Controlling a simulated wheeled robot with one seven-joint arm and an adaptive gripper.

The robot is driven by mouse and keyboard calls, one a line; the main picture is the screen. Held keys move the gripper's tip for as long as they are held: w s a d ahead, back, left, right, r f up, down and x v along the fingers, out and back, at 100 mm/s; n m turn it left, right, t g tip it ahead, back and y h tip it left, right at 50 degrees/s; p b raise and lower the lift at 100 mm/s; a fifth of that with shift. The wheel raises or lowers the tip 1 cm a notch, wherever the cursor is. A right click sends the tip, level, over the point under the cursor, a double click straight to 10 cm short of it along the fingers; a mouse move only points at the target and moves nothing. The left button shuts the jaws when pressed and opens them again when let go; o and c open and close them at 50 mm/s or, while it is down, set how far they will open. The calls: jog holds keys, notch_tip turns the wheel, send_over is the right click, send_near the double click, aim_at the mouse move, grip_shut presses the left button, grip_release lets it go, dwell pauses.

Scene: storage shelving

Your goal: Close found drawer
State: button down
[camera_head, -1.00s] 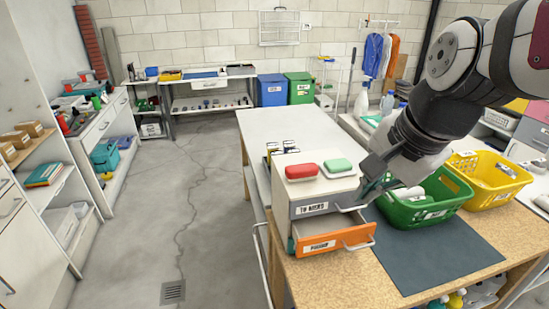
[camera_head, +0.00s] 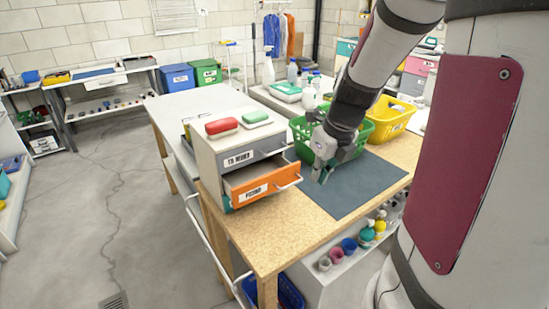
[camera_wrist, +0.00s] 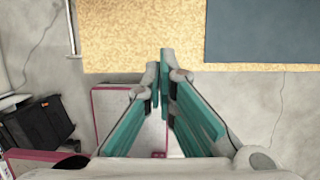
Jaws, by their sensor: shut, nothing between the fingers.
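A small drawer cabinet (camera_head: 207,160) stands on the wooden workbench. The drawers do not show there.
The green basket (camera_head: 300,132) and yellow basket (camera_head: 390,120) stand behind the dark mat (camera_head: 365,185). The mat is otherwise clear. Several bottles and cups sit on a shelf below the bench.

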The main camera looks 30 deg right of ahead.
aim_at(283, 168)
jog(key=w+f+b, duration=0.2)
jog(key=w+f, duration=0.4)
jog(key=f, duration=0.2)
jog(key=shift+w+f, duration=0.15)
jog(key=shift+a, duration=0.1)
jog(key=w+p, duration=0.2)
jog(key=w, duration=0.5)
jog(key=shift+w+a, duration=0.1)
jog(key=shift+w, duration=0.3)
jog(key=shift+s, duration=0.1)
